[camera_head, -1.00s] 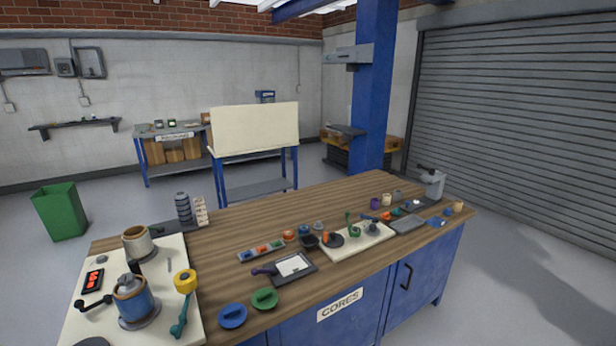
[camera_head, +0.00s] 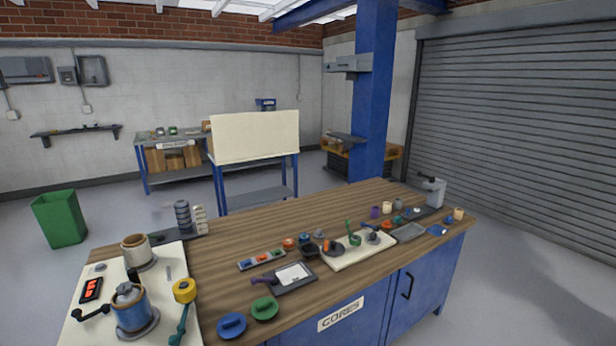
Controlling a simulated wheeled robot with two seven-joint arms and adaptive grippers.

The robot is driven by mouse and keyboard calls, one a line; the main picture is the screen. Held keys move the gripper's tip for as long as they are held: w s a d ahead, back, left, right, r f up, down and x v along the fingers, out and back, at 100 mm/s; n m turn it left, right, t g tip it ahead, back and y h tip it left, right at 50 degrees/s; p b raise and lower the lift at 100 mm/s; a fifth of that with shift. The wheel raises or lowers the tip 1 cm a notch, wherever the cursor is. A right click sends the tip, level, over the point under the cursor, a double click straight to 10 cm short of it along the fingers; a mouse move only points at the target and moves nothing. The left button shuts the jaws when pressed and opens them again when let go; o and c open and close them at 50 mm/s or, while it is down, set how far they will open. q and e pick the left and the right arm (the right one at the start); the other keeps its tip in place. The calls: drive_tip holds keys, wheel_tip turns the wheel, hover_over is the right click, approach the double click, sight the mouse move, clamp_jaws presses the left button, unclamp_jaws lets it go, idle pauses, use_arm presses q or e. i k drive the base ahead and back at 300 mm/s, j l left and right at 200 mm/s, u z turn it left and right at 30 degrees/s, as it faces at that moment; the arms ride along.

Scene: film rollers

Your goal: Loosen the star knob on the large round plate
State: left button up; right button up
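On the cream board (camera_head: 88,322) at the left end of the bench, a blue roll (camera_head: 132,313) stands on a round grey plate (camera_head: 154,322). A grey knob-like cap (camera_head: 127,290) tops the roll; its shape is too small to tell as a star. A second, cream roll (camera_head: 135,247) stands behind it on another round base. On the middle cream board (camera_head: 352,259), a dark round piece (camera_head: 334,249) carries a small orange part. I cannot tell which of these is the large round plate with the star knob. Neither of my grippers is in view.
Blue (camera_head: 231,325) and green (camera_head: 264,308) discs lie at the front edge. Bare wood (camera_head: 225,240) shows behind the tray (camera_head: 290,274).

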sight(125, 289)
drive_tip(key=k+u, duration=0.35)
drive_tip(key=k+j+u, duration=0.15)
drive_tip(key=u, duration=0.2)
drive_tip(key=k+j+u, duration=0.15)
drive_tip(key=u, duration=0.2)
drive_tip(key=k+j, duration=0.05)
